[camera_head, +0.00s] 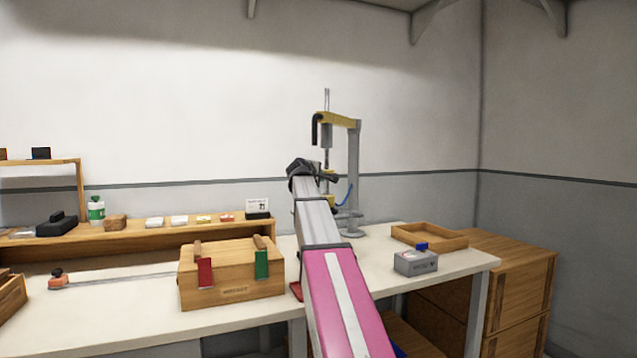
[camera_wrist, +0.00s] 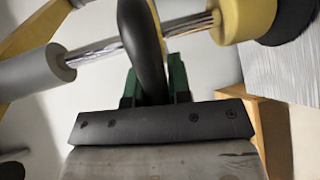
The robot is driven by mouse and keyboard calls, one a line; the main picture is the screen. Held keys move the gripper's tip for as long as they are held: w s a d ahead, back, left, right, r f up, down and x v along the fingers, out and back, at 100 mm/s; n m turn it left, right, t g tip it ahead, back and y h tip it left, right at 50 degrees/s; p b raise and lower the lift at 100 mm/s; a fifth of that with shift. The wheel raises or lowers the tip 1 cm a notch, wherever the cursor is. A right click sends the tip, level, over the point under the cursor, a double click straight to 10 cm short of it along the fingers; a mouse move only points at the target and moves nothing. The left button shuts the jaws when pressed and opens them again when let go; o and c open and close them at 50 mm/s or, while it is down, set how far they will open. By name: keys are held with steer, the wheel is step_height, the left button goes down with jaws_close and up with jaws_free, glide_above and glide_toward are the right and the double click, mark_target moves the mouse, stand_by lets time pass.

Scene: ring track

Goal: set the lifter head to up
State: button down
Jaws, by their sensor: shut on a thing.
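The lifter stands on the table with a grey column (camera_head: 353,170) and a yellow top arm (camera_head: 338,120). A thin upright rod and a grey cylinder (camera_head: 327,135) hang at the arm's end, beside a black hooked part. My gripper (camera_head: 328,178) is at the lifter, below the yellow arm; my own arm partly hides the lifter's lower part. In the wrist view, my gripper's green fingers (camera_wrist: 155,88) are shut on a curved black handle (camera_wrist: 143,40). Behind it a shiny rod runs between a grey cylinder (camera_wrist: 30,80) and a yellow part (camera_wrist: 243,18). I cannot tell the head's exact setting.
A wooden box (camera_head: 230,285) with red and green latches stands left of my arm. A grey box with a blue top (camera_head: 415,262) and a shallow wooden tray (camera_head: 440,243) are to the right. A shelf (camera_head: 150,236) with small items runs along the back left.

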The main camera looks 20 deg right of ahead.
steer(key=c, duration=1.1)
jaws_free()
steer(key=shift+o, duration=0.2)
steer(key=v, duration=1)
steer(key=shift+s+a, duration=0.25)
steer(key=shift+s, duration=0.1)
